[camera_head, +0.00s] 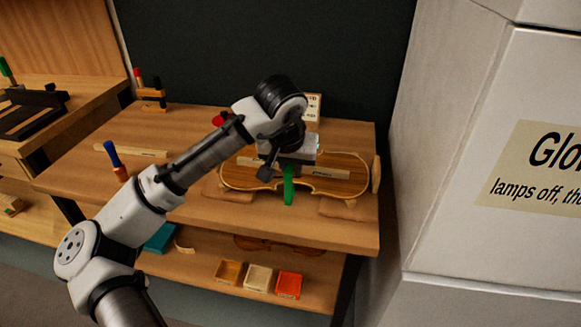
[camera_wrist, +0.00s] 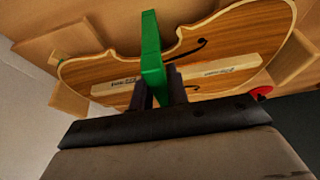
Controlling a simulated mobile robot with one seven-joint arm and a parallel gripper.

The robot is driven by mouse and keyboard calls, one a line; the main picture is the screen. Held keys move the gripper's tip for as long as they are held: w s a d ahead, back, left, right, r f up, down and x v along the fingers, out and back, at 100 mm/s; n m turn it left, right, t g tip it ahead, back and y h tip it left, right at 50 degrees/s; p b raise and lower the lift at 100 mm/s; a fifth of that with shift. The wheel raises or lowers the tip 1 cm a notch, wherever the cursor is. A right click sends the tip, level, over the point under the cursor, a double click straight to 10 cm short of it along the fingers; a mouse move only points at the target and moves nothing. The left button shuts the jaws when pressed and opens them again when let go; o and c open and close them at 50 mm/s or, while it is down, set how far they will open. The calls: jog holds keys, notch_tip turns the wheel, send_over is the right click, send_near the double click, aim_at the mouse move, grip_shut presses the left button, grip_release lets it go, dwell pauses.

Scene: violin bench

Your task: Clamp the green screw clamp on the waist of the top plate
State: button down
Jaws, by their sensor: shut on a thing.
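The violin top plate (camera_head: 347,183) lies on the bench on wooden support blocks, and a pale labelled bar runs along its middle. It also fills the upper part of the wrist view (camera_wrist: 215,48). The green screw clamp (camera_head: 288,188) is at the plate's waist, at the near edge in the head view. In the wrist view the clamp (camera_wrist: 151,50) stands between my fingers and reaches across the waist edge. My gripper (camera_wrist: 160,92) is shut on the green clamp, above the plate. Whether the clamp's jaws touch the wood is hidden.
A blue-handled tool (camera_head: 113,157) and a pale wooden strip (camera_head: 135,149) lie on the bench at left. A small rack (camera_head: 151,97) stands at the back left. Coloured trays (camera_head: 289,284) sit on the lower shelf. A white wall (camera_head: 450,130) bounds the right.

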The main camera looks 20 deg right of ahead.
jog(key=shift+w+d, duration=0.15)
jog(key=shift+w, duration=0.05)
jog(key=c, duration=1.3)
grip_release()
jog(key=v, duration=1.3)
jog(key=shift+s+r, duration=0.2)
jog(key=shift+r, duration=0.1)
